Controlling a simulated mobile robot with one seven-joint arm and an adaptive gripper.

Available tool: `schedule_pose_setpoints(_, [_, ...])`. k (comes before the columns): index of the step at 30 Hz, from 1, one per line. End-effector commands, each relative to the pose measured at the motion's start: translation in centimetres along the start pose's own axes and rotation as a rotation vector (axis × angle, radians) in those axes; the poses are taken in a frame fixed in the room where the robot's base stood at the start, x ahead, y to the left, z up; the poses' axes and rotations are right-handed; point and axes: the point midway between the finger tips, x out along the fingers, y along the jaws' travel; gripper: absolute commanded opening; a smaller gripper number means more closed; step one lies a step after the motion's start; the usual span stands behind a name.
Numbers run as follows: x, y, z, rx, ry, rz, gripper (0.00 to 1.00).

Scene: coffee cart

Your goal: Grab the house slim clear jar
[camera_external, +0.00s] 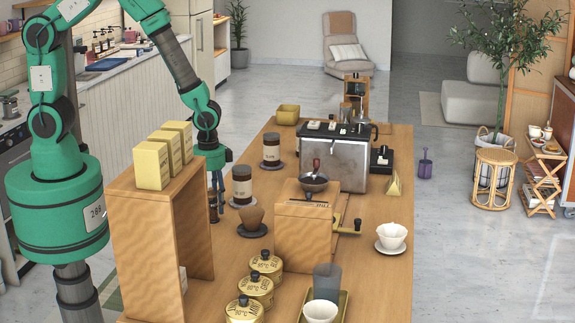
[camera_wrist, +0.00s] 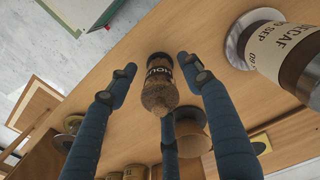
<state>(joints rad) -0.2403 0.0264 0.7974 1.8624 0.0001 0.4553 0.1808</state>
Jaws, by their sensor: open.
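The slim clear jar (camera_wrist: 158,88) with brown contents and a dark label reading "HOU…" stands on the wooden counter in the wrist view. My gripper (camera_wrist: 156,66) is open, with blue fingers spread on both sides of the jar and one finger below it. Gaps show between the jar and the side fingers. In the external view my gripper (camera_external: 216,186) points down at the counter's left edge, just above the small dark jar (camera_external: 213,208), which is partly hidden by the fingers.
A wider jar labelled DECAF (camera_wrist: 285,50) stands close on the right in the wrist view. A wooden shelf (camera_external: 150,215) with yellow boxes rises near the arm. A brown dripper (camera_external: 252,218), grinder (camera_external: 303,225) and gold tins (camera_external: 256,290) stand nearby.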

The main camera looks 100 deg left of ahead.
Motion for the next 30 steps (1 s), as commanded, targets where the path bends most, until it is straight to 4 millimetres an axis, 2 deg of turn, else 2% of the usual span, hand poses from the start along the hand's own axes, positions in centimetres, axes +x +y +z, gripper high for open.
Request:
schedule_pose_setpoints(4, [0.63,0.01,0.02,0.000,0.000,0.000,0.50])
schedule_pose_setpoints(19, [0.59,0.00,0.03,0.000,0.000,0.000,0.50])
schedule_pose_setpoints(20, [0.59,0.00,0.03,0.000,0.000,0.000,0.46])
schedule_pose_setpoints(24, [0.59,0.00,0.03,0.000,0.000,0.000,0.18])
schedule_pose_setpoints(27, [0.59,0.00,0.03,0.000,0.000,0.000,0.01])
schedule_pose_setpoints(30, [0.58,0.00,0.02,0.000,0.000,0.000,0.01])
